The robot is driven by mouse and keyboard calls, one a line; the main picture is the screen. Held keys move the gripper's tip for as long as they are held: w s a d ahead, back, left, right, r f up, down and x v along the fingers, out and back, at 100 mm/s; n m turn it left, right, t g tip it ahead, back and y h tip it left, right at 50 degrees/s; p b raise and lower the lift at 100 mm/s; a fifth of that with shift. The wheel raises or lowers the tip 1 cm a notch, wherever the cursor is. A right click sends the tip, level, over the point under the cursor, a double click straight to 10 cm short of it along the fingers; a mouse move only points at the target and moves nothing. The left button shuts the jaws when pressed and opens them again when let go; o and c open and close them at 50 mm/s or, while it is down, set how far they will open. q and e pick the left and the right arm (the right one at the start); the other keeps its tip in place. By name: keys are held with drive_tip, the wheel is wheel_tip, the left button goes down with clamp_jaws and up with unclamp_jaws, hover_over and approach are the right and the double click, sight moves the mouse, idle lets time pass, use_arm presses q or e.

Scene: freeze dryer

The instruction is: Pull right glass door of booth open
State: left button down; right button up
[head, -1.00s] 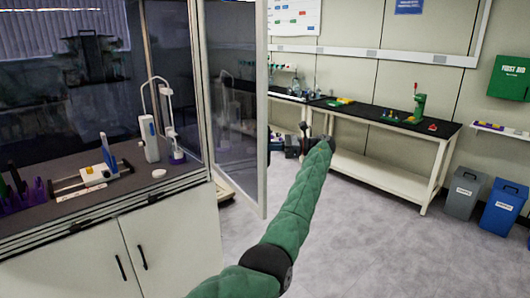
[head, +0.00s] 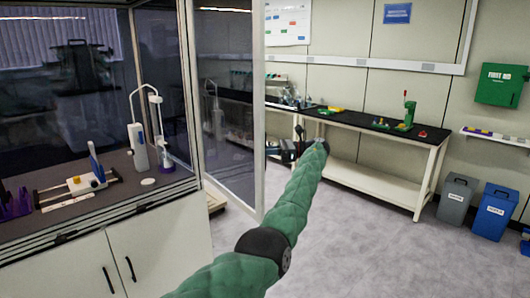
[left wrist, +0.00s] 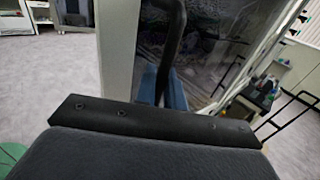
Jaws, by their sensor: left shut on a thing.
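The booth's right glass door (head: 228,120) has a pale frame and stands swung outward from the booth's corner post (head: 188,90). My left arm comes up from the bottom of the head view, and its gripper (head: 284,149) is just right of the door's free edge, partly hidden behind my wrist. In the left wrist view, a black bar handle (left wrist: 174,40) runs beside the door's pale frame (left wrist: 118,50). The blue fingers of my left gripper (left wrist: 163,88) are shut on the handle. My right gripper is not in view.
The booth's worktop (head: 110,205) holds a pipette stand, a white lab device (head: 139,147) and purple racks. A black-topped bench (head: 365,124) stands along the back wall, with grey (head: 457,197) and blue (head: 495,211) bins to its right. The grey floor between is clear.

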use_arm(q)
drive_tip(key=c, duration=1.6)
unclamp_jaws()
drive_tip(key=shift+a, duration=0.1)
drive_tip(key=shift+c, duration=0.2)
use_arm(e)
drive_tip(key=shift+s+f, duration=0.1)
